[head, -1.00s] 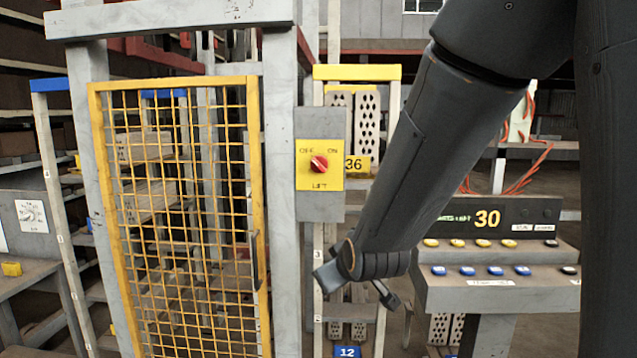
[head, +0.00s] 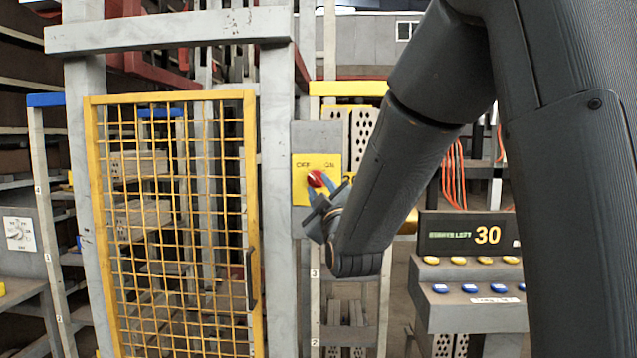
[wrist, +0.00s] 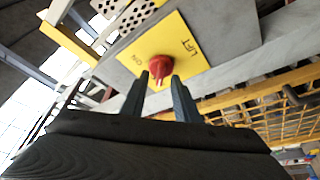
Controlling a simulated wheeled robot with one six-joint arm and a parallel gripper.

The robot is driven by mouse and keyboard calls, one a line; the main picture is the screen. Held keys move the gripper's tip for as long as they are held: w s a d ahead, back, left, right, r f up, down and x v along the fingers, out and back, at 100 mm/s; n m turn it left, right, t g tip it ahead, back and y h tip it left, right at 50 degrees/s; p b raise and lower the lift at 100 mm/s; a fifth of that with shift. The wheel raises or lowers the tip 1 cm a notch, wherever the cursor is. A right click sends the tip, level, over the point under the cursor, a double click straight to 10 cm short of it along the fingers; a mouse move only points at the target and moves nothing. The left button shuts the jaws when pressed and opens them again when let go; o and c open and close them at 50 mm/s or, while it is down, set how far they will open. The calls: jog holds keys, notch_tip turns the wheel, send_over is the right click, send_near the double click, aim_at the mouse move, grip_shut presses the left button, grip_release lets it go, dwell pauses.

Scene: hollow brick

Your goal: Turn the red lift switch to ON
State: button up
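The red lift switch (head: 316,179) is a round knob on a yellow plate (head: 299,194) marked OFF at left, ON at right. The plate is on a grey box beside the mesh gate. My gripper (head: 318,188) is at the knob from below right, its fingers apart. In the wrist view the knob (wrist: 160,66) shows between and just beyond the two open fingertips (wrist: 160,79). I cannot tell whether they touch it. The knob's pointer direction is hard to read, partly hidden by the fingers in the head view.
A yellow mesh gate (head: 98,200) with a dark handle (head: 251,279) stands left of the switch. A rack with hollow bricks (head: 362,126) is behind the switch.

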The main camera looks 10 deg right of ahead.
aim_at(316, 179)
jog(key=shift+x, duration=1.2)
grip_shut()
